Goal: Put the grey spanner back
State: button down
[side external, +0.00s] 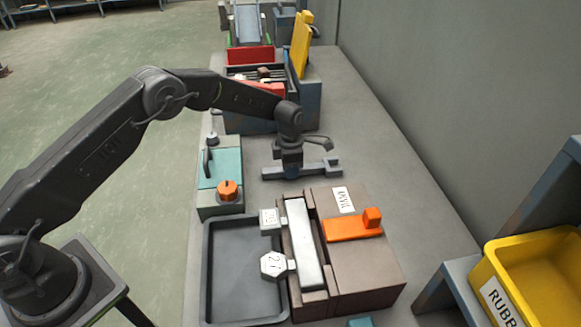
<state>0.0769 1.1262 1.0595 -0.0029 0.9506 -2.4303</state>
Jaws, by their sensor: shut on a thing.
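The grey spanner (324,169) lies across the picture, with its forked end to the right. My gripper (289,163) points down and is shut on the grey spanner, left of the spanner's middle. The fingertips are small and partly hidden. The spanner is at or just above the grey bench top (365,150); I cannot tell whether it touches.
Nearer stand a brown fixture (375,275) with an orange handle (352,228) and a grey tray (207,270). A teal-topped box (226,165) is left of the spanner. A blue-grey toolbox (310,95) stands behind, a yellow bin (530,265) right. Bench right of the spanner is clear.

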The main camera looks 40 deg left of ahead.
jog(key=c, duration=0.9)
grip_release()
jog(key=shift+f, duration=0.15)
